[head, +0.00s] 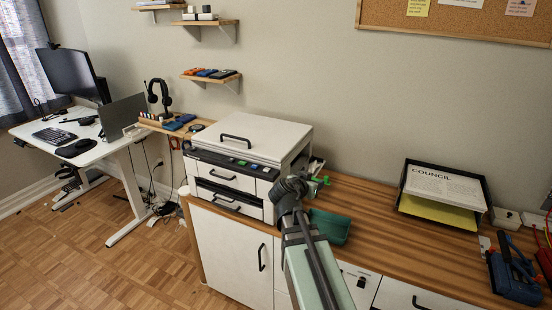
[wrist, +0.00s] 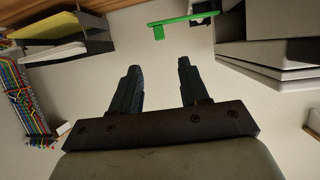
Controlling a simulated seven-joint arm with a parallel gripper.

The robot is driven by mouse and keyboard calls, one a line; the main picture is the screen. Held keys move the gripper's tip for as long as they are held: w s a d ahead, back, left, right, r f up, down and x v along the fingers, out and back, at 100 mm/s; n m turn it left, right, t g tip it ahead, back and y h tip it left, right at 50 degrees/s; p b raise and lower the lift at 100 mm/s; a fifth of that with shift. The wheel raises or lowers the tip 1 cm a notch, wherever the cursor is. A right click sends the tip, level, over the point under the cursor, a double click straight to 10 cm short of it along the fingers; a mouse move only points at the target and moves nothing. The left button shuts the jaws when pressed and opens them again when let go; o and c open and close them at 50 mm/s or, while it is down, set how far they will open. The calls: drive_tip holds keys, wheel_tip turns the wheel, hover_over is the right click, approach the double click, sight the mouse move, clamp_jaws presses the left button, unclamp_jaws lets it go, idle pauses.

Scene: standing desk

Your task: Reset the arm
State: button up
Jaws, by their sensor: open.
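My arm (head: 311,265) reaches up from the bottom of the head view, its dark end in front of the right side of the white printer (head: 251,133). I cannot make out the fingers in the head view. In the wrist view my gripper (wrist: 158,66) shows two dark fingers spread apart, with nothing between them and bare wall behind. A green object (wrist: 182,22) shows at the top of the wrist view, beyond the fingertips and apart from them.
A green bin (head: 330,227) is right of my arm on the wooden counter (head: 375,215). A paper tray (head: 442,191) and blue-and-red tools (head: 515,275) stand further right. Shelves (head: 210,76) hang above the printer. A white standing desk (head: 95,150) is left. Counter between bin and tray looks clear.

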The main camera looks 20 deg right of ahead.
drive_tip(key=s+a+f+n+g+y, duration=0.3)
drive_tip(key=s+a+f, duration=0.2)
drive_tip(key=f, duration=0.6)
drive_tip(key=s+a+f+n+g+y, duration=0.2)
drive_tip(key=s+a+f+n+y, duration=0.3)
drive_tip(key=f, duration=0.6)
drive_tip(key=s+a+f+n+g+y, duration=0.15)
drive_tip(key=s+a+f+g, duration=0.35)
drive_tip(key=f, duration=0.6)
drive_tip(key=s+a+f+g, duration=0.2)
drive_tip(key=s+f, duration=0.8)
drive_tip(key=s, duration=0.5)
drive_tip(key=s+a+f+g, duration=0.3)
drive_tip(key=s+f, duration=0.8)
drive_tip(key=s, duration=0.4)
drive_tip(key=shift+s+f+n+y, duration=0.2)
drive_tip(key=shift+s+n+y, duration=0.15)
drive_tip(key=shift+y, duration=0.1)
